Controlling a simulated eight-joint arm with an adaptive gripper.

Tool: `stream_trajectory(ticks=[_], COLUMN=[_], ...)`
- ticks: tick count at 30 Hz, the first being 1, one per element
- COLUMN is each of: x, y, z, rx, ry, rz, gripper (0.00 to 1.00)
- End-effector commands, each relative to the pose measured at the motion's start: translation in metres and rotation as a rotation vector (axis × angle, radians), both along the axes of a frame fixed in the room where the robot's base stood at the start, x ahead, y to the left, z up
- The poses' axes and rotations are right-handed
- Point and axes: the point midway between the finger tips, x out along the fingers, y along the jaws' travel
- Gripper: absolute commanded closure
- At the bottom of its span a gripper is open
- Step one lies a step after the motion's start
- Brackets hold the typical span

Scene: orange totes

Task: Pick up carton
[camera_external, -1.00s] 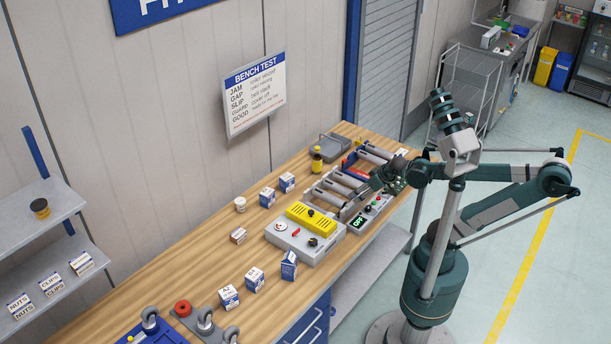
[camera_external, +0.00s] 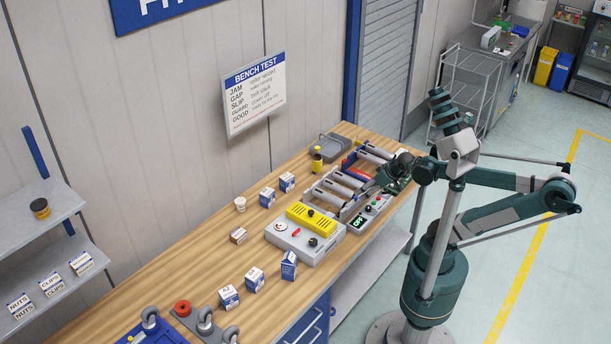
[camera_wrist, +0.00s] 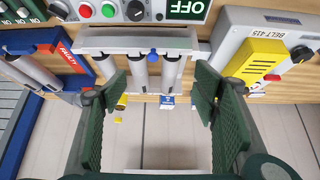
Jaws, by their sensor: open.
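Several white-and-blue cartons stand on the wooden bench in the external view. Two are at the back, one carton (camera_external: 287,182) beside another (camera_external: 267,197). Three are near the front edge: a gable-topped one (camera_external: 289,265), a middle one (camera_external: 254,280) and a left one (camera_external: 229,297). My gripper (camera_external: 384,178) is over the right end of the roller unit, away from these cartons. In the wrist view my gripper (camera_wrist: 160,105) is open, with green pads apart and nothing between them. A small blue-and-white item (camera_wrist: 167,100), perhaps a carton, shows partly beyond the rollers.
The roller unit (camera_external: 338,187) and a grey box with a yellow cover (camera_external: 310,217) stand between my gripper and the front cartons. A yellow bottle (camera_external: 317,160), white cup (camera_external: 240,204) and small brown-and-white box (camera_external: 238,236) are on the bench. The bench's left middle is mostly clear.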

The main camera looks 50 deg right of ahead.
Motion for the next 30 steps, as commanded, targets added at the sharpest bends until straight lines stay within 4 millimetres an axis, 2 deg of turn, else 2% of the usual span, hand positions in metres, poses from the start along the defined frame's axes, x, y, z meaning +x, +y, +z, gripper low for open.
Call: stream_trajectory(ticks=[8, 13, 30], x=[0.005, 0.020, 0.112], y=[-0.001, -0.003, -0.012], z=[0.001, 0.003, 0.009], rx=[-0.020, -0.081, -0.487], ry=[-0.005, -0.018, -0.078], rz=[0.020, 0.084, 0.479], gripper=[0.40, 0.40, 0.40])
